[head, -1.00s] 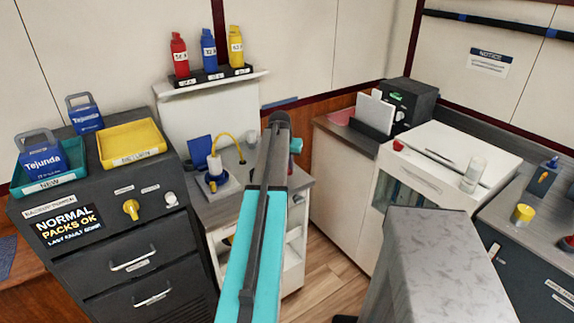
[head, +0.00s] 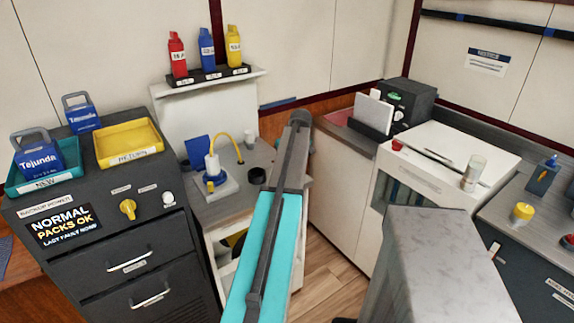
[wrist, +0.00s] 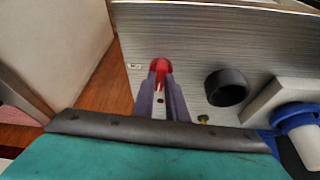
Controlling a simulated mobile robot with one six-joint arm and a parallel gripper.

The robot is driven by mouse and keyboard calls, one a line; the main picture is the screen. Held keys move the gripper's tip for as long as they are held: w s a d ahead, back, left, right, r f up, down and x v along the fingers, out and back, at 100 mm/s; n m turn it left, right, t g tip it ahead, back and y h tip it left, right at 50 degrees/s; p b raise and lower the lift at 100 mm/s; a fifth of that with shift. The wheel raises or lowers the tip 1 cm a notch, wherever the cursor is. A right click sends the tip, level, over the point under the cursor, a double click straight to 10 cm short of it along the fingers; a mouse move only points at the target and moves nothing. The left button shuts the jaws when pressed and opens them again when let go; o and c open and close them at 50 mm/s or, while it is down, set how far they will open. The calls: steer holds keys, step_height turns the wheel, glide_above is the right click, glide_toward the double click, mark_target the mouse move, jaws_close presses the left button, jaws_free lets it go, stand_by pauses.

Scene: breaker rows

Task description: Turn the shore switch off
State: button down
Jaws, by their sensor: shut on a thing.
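Below the red part, a small dark hole or mark shows between the fingers. In the head view my arm hides the red handle and the gripper. Which way the handle points is hard to tell.
A black round cup-like piece (wrist: 227,87) stands close right of my fingers; it also shows in the head view (head: 257,175). A dark cabinet (head: 95,225) with a yellow knob (head: 128,208) stands at left.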

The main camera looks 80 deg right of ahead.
steer(key=shift+d+n, duration=0.1)
steer(key=shift+n, duration=0.5)
steer(key=c, duration=1.8)
jaws_free()
steer(key=shift+o, duration=0.2)
steer(key=shift+s+r, duration=0.1)
steer(key=b+v, duration=0.2)
steer(key=v, duration=1.1)
steer(key=shift+s+r+b, duration=0.25)
steer(key=shift+r+b, duration=0.05)
steer(key=shift+r, duration=0.05)
steer(key=shift+d, duration=0.15)
